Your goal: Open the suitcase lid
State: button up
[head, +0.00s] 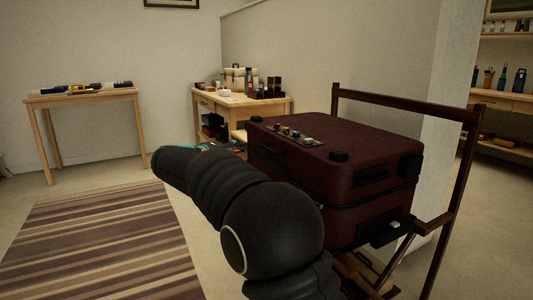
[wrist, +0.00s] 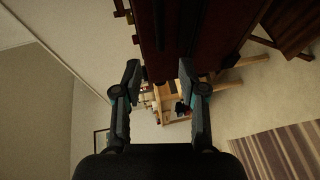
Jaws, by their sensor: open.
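The dark red suitcase (head: 330,160) lies flat on a wooden rack in the head view, and its lid (head: 350,145) is shut, with a dark seam around the side. Dark latches and corner pieces show on it. In the wrist view the suitcase (wrist: 165,35) fills the top middle as a dark red band, seen sideways. My gripper (wrist: 159,68) is open and empty, its two fingers apart beside the suitcase edge; whether either touches it I cannot tell. In the head view my black arm hides most of the gripper and the suitcase's near left side.
The rack's dark wooden rail (head: 410,100) rises behind and right of the suitcase. Small items (head: 288,132) lie on the lid. A cluttered wooden table (head: 205,97) stands behind, and another table (head: 80,97) stands at the left. A striped rug (head: 100,245) covers open floor.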

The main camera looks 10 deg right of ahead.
aim_at(266, 150)
jog(key=x, duration=1.3)
jog(key=shift+d, duration=0.15)
grip_shut()
